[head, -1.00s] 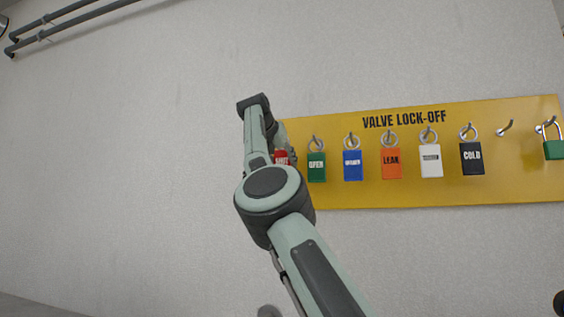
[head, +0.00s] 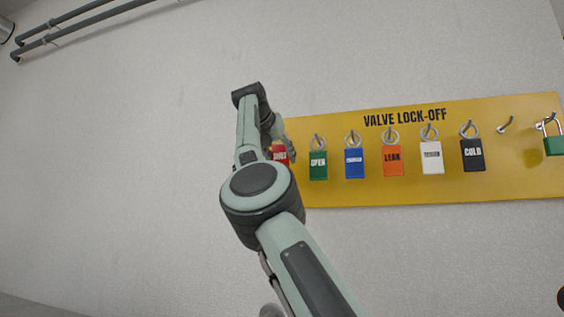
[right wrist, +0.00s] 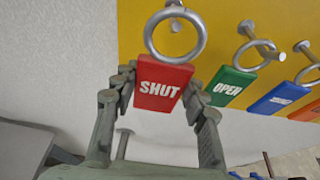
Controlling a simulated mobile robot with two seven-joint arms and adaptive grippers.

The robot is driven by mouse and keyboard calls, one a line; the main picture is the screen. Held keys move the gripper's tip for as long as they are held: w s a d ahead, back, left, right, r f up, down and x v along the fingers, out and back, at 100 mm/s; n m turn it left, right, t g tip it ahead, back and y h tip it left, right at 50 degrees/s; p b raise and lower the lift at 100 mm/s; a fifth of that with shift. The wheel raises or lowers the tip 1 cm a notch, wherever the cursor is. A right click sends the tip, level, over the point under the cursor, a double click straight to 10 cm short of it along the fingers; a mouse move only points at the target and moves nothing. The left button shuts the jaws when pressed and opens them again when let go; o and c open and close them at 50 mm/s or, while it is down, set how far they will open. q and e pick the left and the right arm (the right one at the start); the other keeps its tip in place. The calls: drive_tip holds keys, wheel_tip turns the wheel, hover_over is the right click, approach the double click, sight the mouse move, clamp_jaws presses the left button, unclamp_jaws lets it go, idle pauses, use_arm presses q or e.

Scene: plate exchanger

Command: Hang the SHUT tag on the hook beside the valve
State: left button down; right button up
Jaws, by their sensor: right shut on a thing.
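The red SHUT tag (right wrist: 163,86) is between the two fingers of my right gripper (right wrist: 160,88), which is shut on it. Its metal ring (right wrist: 203,42) stands above the tag, in front of the yellow board. A peg (right wrist: 175,23) shows inside the ring outline; I cannot tell whether the ring is still around it. In the head view, my right gripper (head: 271,138) is at the board's left end, mostly hidden behind my arm, with the red tag (head: 280,154) partly showing. The valve and its hook are not in view. My left gripper is not in view.
The yellow VALVE LOCK-OFF board (head: 420,191) carries a green OPEN tag (head: 318,166), a blue tag (head: 354,164), an orange LEAK tag (head: 392,161), a white tag (head: 431,158) and a black COLD tag (head: 472,155). One hook (head: 505,124) is empty. A green padlock (head: 553,146) hangs far right.

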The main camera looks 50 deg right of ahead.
sight(275, 152)
drive_tip(key=shift+s+a+r+b, duration=0.1)
drive_tip(key=shift+s+a+b, duration=0.25)
drive_tip(key=shift+a, duration=0.35)
drive_tip(key=shift+s+a+f+b, duration=0.1)
drive_tip(key=shift+s+a+b, duration=0.1)
drive_tip(key=shift+a+b, duration=0.35)
drive_tip(key=shift+s+a+r+b, duration=0.1)
drive_tip(key=shift+s+a+b, duration=0.2)
drive_tip(key=shift+a, duration=0.55)
